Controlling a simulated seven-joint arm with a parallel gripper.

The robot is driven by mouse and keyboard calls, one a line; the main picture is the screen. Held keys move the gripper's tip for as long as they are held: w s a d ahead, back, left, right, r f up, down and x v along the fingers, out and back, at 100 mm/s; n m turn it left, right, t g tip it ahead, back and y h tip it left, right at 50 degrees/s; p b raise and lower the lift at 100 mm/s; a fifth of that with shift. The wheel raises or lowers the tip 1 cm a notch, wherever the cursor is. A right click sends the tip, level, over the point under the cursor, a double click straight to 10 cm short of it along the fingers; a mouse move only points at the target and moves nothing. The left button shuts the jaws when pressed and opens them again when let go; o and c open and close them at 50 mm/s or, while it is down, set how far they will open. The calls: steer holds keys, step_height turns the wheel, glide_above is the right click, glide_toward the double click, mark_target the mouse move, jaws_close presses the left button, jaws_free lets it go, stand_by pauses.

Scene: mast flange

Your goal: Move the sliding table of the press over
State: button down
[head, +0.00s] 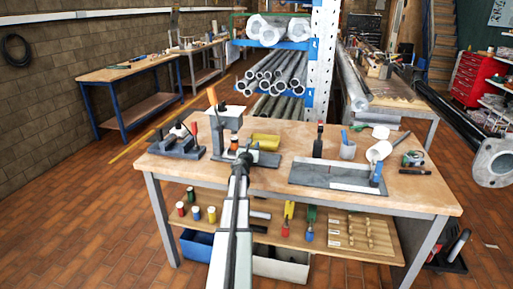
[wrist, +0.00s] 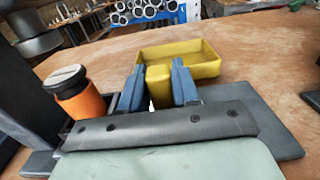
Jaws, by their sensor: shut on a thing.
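The press (head: 224,118) stands at the back left of the workbench, with a grey upright and head. Its grey flat base (wrist: 270,112) spreads to the right in the wrist view. An orange cylinder with a black top (wrist: 75,95) stands at the left, under the dark press head (wrist: 38,25); it also shows in the head view (head: 234,145). My gripper (wrist: 157,88) has its two blue fingers shut on a yellow block-like grip (wrist: 158,82) beside the cylinder. The sliding table and the foot of the grip are mostly hidden behind my gripper's dark body.
A yellow tray (wrist: 205,62) lies close behind the fingers. A dark fixture (head: 178,144) stands left of the press. The bench's front middle has bare wood.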

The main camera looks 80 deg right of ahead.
steer(key=shift+w, duration=0.35)
steer(key=c, duration=0.9)
jaws_free()
steer(key=shift+s, duration=0.1)
steer(key=shift+a, duration=0.85)
steer(key=a, duration=1.2)
steer(key=shift+a, duration=0.1)
